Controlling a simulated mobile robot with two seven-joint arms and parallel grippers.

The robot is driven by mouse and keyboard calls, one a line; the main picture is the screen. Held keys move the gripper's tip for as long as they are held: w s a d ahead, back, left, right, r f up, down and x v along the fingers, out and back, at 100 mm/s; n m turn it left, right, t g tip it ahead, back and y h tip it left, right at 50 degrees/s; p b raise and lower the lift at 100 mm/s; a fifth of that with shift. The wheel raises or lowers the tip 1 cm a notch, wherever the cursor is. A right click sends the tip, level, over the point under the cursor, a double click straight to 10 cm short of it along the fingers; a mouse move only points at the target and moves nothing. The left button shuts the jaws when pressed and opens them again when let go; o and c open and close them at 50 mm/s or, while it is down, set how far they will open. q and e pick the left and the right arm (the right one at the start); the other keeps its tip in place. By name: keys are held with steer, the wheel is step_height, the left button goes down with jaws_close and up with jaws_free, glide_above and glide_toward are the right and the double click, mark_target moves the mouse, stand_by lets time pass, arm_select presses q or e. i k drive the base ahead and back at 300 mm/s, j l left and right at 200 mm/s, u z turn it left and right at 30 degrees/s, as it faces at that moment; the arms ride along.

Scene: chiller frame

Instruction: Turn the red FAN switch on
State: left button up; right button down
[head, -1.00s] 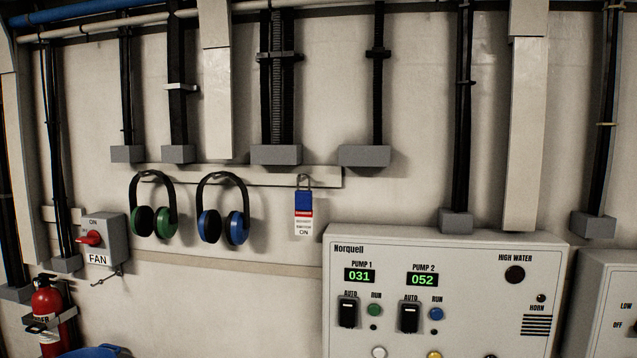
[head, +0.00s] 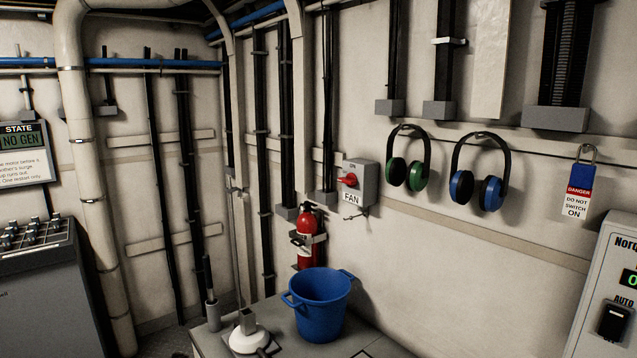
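The FAN switch box (head: 362,184) is a small grey box on the wall, right of the corner, with a white FAN label below. Its red handle (head: 348,180) points to the left, about level; the ON mark is at the top of the box. A small hook or chain hangs under the box, with nothing seen hanging on it. A padlock with a tag (head: 578,190) reading "Danger do not switch on" hangs on the rail further right, apart from the switch. Neither of my grippers is in view.
A blue bucket (head: 319,304) and a white-based object (head: 249,338) stand on a grey top below the switch. A red fire extinguisher (head: 309,238) hangs beside it. Green earmuffs (head: 416,174) and blue earmuffs (head: 489,191) hang to the right. The pump panel (head: 606,290) is at the right edge.

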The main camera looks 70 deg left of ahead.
mark_target(350, 179)
steer(key=u, duration=2.2)
steer(key=j+z, duration=0.1)
steer(key=j, duration=0.6)
steer(key=k+j+z, duration=0.1)
steer(key=j, duration=0.6)
steer(key=i+j+z, duration=0.2)
steer(key=j, duration=0.75)
steer(key=i+j+z, duration=0.1)
steer(key=j, duration=0.2)
steer(key=i+j, duration=0.1)
steer(key=j, duration=0.15)
steer(key=i+j+z, duration=0.15)
steer(key=j, duration=0.15)
steer(key=k, duration=0.05)
